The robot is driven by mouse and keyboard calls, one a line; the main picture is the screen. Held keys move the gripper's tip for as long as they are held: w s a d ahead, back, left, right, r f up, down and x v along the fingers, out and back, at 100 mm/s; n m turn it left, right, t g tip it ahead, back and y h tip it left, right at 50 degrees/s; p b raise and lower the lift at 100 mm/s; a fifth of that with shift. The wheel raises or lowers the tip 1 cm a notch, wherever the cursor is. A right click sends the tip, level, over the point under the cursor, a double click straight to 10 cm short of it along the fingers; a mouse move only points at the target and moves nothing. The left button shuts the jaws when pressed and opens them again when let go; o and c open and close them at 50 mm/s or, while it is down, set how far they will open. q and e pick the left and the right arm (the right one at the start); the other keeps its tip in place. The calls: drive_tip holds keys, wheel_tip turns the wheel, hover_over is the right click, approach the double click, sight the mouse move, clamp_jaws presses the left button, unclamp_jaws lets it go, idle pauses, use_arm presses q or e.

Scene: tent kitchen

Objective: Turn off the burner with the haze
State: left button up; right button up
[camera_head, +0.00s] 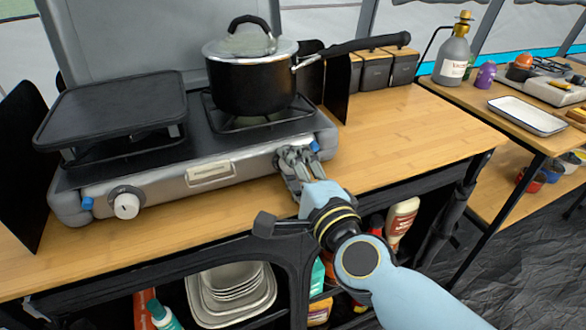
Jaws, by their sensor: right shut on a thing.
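A two-burner camp stove (208,165) stands on the wooden counter. A black griddle (112,110) covers its left burner. A black pot with a glass lid (252,80) sits on its right burner. The left knob (126,203) is white and shows clearly on the front panel. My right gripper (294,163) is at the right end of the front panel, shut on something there. That is where the right knob would sit, but the fingers hide it. I cannot make out haze over either burner. My left gripper is not in view.
Black windscreens (28,160) stand at the stove's sides. The pot's long handle (355,46) reaches right towards dark canisters (376,70). The counter (430,120) is clear right of the stove. A side table holds a bottle (453,58) and a tray (528,115). Shelves below hold dishes (232,290).

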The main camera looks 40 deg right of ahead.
drive_tip(key=shift+m, duration=0.3)
drive_tip(key=o, duration=1.1)
drive_tip(key=shift+o, duration=0.2)
drive_tip(key=shift+s+a+f, duration=0.1)
drive_tip(key=shift+s+f, duration=0.05)
drive_tip(key=shift+s, duration=0.1)
drive_tip(key=v, duration=0.7)
drive_tip(key=shift+s+r, duration=0.25)
drive_tip(key=shift+s, duration=0.05)
